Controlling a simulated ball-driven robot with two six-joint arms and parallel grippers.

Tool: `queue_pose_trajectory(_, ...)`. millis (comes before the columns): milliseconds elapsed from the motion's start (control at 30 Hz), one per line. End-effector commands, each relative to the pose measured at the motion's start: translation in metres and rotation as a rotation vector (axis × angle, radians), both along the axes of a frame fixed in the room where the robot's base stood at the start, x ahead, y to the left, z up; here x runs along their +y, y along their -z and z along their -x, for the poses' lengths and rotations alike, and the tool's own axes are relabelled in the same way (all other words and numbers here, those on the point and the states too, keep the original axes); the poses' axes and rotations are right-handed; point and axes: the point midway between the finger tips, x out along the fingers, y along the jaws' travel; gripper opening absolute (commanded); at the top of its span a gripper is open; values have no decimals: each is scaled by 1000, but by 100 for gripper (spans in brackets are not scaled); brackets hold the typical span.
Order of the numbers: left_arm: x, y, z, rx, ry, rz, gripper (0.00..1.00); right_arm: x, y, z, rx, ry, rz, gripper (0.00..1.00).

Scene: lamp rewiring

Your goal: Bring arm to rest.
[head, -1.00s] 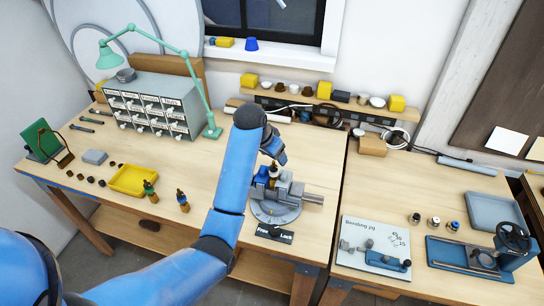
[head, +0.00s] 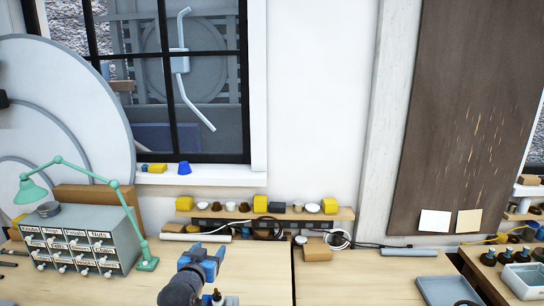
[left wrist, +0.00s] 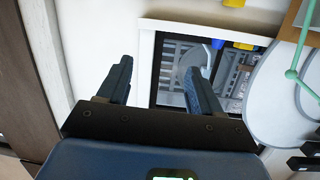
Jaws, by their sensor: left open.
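My left gripper (head: 204,258) is at the bottom of the head view, above the wooden bench, its blue fingers apart and empty. The left wrist view shows both fingers (left wrist: 158,82) spread with nothing between them, facing the wall and window.
A drawer cabinet (head: 85,240) and green lamp (head: 115,186) stand left of the gripper. A shelf (head: 335,214) with yellow blocks and small cups runs behind it. A grey tray (head: 446,291) lies at right. The space above the bench is clear.

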Motion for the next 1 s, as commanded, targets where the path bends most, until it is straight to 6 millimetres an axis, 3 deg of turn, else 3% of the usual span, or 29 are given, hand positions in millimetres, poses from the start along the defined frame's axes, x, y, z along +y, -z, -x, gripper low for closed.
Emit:
queue_pose_trajectory(33, 4, 22, 16, -53, -14, 15, 65, 0, 11, 0, 0, 0, 0, 80)
queue_pose_trajectory(267, 18, 68, 95, -282, -60, 72, 65, 0, 36, 0, 0, 0, 0, 80)
queue_pose_trajectory(500, 28, 116, 193, -420, -81, 101, 65, 0, 64, 0, 0, 0, 0, 80)
queue_pose_trajectory(800, 34, 174, 315, -443, -92, 106, 65, 0, 101, 0, 0, 0, 0, 80)
queue_pose_trajectory(1000, 36, 221, 379, -325, -101, 90, 65, 0, 123, 0, 0, 0, 0, 80)
